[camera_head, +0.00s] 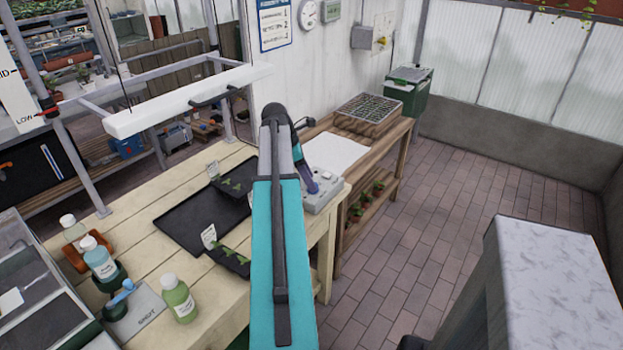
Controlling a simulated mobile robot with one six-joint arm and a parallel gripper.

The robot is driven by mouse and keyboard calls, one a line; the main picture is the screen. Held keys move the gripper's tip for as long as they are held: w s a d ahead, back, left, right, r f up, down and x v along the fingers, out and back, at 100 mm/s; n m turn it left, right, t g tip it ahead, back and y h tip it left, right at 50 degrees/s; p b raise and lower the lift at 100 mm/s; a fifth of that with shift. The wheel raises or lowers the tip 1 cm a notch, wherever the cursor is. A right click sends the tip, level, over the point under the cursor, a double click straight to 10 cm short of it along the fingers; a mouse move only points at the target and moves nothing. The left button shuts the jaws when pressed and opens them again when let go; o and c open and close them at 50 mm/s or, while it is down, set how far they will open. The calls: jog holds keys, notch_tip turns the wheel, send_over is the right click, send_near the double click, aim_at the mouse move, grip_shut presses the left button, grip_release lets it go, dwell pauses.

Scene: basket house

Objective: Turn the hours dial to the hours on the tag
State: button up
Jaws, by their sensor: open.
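My teal and grey arm reaches over the wooden bench, and its wrist bends down behind the upper link. My gripper (311,186) shows only partly, as a purplish piece just above a light grey box (324,200) at the bench's right end. The box has a small knob-like part (327,176) on top; I cannot tell whether it is the hours dial or whether the gripper touches it.
A black tray (180,222) lies mid-bench. Bottles, including a green one (178,298), stand at the left front. A white lamp bar (180,104) hangs above the bench. A lower wooden table (400,130) stands behind right. The brick floor (450,220) is clear.

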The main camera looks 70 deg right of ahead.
jog(key=shift+x, duration=1)
